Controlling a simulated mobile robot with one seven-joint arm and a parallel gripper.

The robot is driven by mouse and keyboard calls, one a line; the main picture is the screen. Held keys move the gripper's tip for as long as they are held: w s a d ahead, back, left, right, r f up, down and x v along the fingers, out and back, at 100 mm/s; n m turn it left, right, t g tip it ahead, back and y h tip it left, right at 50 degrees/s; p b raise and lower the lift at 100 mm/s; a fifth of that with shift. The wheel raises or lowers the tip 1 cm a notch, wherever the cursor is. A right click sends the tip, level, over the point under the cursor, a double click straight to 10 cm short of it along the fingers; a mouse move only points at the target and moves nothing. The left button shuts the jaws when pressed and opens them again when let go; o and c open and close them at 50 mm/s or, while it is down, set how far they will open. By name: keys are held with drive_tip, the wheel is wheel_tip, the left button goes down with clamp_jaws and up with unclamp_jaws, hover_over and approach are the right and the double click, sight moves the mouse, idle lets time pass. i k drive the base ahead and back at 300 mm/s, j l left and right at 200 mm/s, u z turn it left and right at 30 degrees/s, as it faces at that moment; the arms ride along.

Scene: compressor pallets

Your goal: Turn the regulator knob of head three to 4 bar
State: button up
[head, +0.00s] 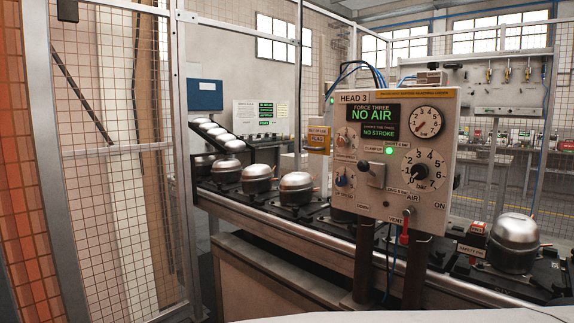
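The HEAD 3 panel (378,205) stands upright on two dark posts right of the middle. Its regulator knob (419,172) is black and sits at the centre of a round white dial numbered up to 7, marked bar. The knob's exact pointer direction is too small to read surely. Above it is a round pressure gauge (427,122) with a red needle toward the lower left. The green-lettered display (372,115) reads "FORCE THREE NO AIR" and "NO STROKE". My gripper is not in view.
A red-handled valve (405,226) marked VENT hangs below the dial. A conveyor (270,221) with several compressors runs behind the panel. Mesh fencing (120,150) stands at left.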

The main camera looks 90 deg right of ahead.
sight(420, 171)
drive_tip(key=z, duration=3.15)
drive_tip(key=k+j+z, duration=0.1)
drive_tip(key=j+z, duration=0.2)
drive_tip(key=j, duration=0.2)
drive_tip(key=k+j+z, duration=0.1)
drive_tip(key=j+z, duration=0.15)
drive_tip(key=j, duration=0.25)
